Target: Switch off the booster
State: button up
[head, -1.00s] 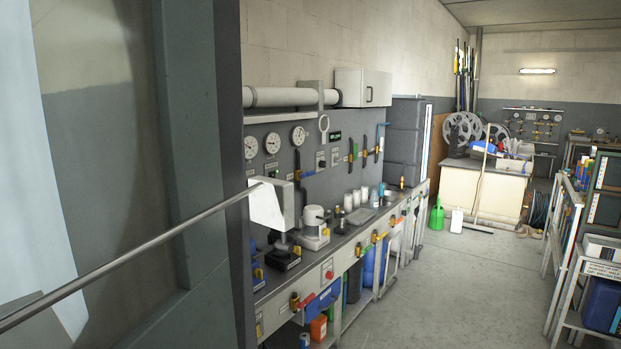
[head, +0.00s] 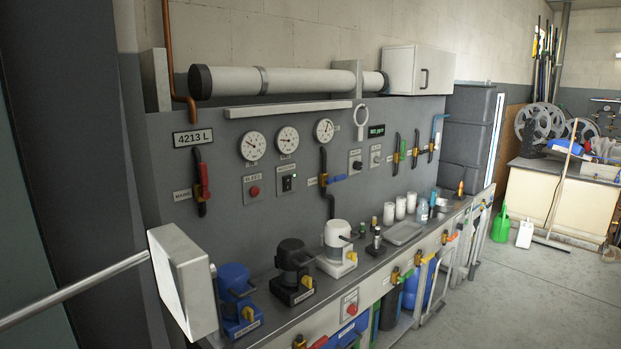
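Nothing in view carries a label I can read as booster. Three small pumps stand on the bench: a blue one (head: 235,290), a black one (head: 293,265) and a white one (head: 338,245). Each has a yellow part on its base. On the grey panel (head: 230,225) are a plate with a red button (head: 254,190), a plate with a black switch (head: 287,182) and a plate with a black knob (head: 357,164). A red button (head: 351,309) sits on the bench front. Their small labels and switch positions are too small to tell. My gripper is not in view.
A metal rod (head: 80,290) ending in a white box (head: 183,282) crosses the near left, partly hiding the bench end. White cups (head: 400,207) and a tray (head: 403,233) stand on the bench.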

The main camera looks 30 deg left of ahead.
aim_at(287, 180)
jog(key=u, duration=0.65)
jog(key=i, duration=1.7)
jog(key=u, duration=2.45)
